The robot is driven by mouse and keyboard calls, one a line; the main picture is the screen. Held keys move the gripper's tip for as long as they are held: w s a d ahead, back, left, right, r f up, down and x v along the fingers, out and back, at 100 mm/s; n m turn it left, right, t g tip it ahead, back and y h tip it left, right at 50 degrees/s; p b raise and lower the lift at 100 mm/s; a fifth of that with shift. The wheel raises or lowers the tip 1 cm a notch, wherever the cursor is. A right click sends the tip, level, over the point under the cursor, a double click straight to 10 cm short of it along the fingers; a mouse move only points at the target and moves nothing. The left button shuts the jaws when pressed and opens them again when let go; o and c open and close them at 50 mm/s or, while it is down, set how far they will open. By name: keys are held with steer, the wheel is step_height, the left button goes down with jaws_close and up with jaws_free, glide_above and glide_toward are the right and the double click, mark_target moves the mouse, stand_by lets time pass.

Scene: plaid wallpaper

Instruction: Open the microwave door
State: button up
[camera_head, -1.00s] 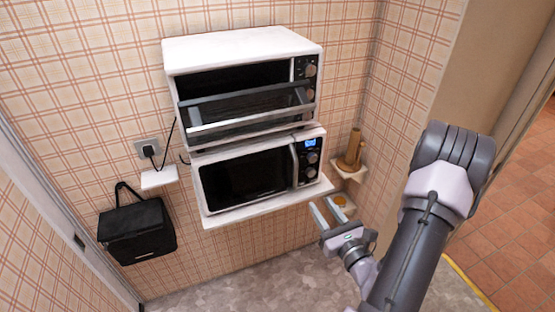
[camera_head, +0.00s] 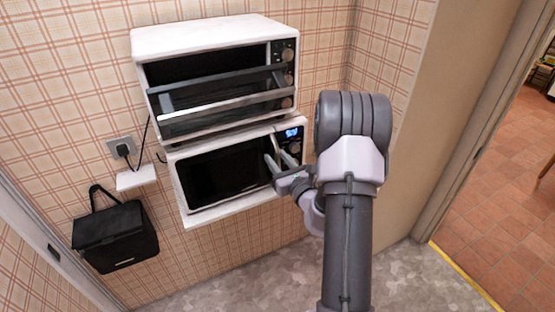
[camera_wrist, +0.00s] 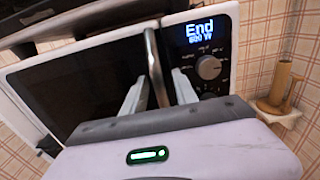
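The microwave (camera_head: 222,173) stands on a white wall shelf, under a larger oven. Its dark-windowed door is shut. In the wrist view, the microwave (camera_wrist: 75,90) shows its upright metal handle (camera_wrist: 154,62) at the door's right edge. My gripper (camera_head: 278,162) is at the right side of the microwave front. In the wrist view, my gripper (camera_wrist: 160,92) is open, with one finger on each side of the handle and visible gaps between. The lower part of the handle is hidden behind the gripper body.
The larger oven (camera_head: 215,75) sits directly above, its front bar (camera_head: 230,108) jutting out. A control panel with a lit display (camera_wrist: 200,30) lies right of the handle. A wooden object (camera_wrist: 280,88) stands on a small corner shelf at right. A black bag (camera_head: 116,237) hangs at left.

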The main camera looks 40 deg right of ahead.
jaws_close()
stand_by(1.4)
